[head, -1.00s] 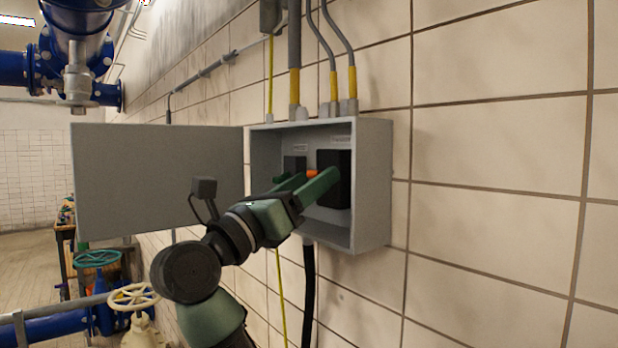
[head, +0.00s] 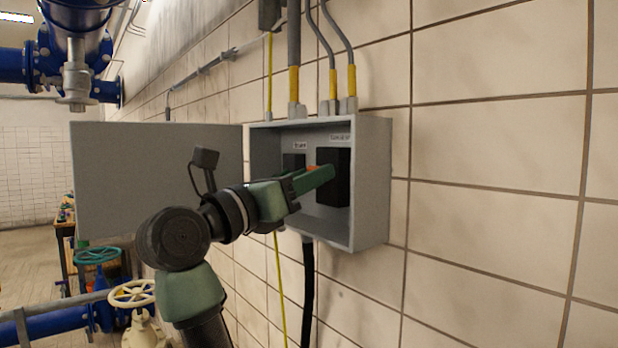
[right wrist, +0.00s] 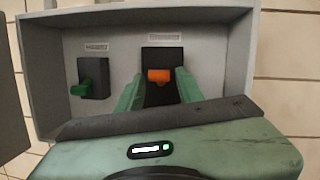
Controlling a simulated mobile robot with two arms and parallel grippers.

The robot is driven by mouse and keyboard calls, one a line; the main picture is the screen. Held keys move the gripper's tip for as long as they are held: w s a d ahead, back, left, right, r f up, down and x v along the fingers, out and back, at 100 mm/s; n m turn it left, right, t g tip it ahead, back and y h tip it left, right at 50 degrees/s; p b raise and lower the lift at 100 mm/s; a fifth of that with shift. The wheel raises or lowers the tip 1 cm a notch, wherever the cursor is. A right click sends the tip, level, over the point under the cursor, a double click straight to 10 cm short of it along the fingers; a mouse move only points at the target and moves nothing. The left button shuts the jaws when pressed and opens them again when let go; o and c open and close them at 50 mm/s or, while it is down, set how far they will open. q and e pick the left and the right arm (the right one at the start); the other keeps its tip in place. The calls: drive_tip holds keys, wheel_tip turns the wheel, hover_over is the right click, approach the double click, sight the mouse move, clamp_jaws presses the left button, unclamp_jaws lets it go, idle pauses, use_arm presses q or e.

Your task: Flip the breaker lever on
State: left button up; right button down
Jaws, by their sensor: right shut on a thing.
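A grey breaker box (head: 371,190) hangs open on the tiled wall. Inside it, a black breaker (head: 337,192) on the right carries an orange lever (right wrist: 158,76). The lever shows only as a small bit of orange in the head view (head: 312,168). My right gripper (head: 315,177) reaches into the box. In the right wrist view its two green fingers stand on either side of the orange lever, shut on it. The lower part of the black breaker is partly hidden by my gripper. My left gripper is not in view.
A smaller switch with a green lever (right wrist: 88,90) sits left in the box. The box's open door (head: 155,180) extends left. Conduits (head: 294,75) enter the top. Blue pipes (head: 75,50) and valve wheels (head: 133,293) stand left. The wall on the right is clear.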

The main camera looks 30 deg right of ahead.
drive_tip(key=c, duration=0.9)
unclamp_jaws()
drive_tip(key=shift+w, duration=0.1)
drive_tip(key=shift+c, duration=0.2)
drive_tip(key=b+v, duration=0.4)
drive_tip(key=v, duration=0.4)
drive_tip(key=shift+d, duration=0.1)
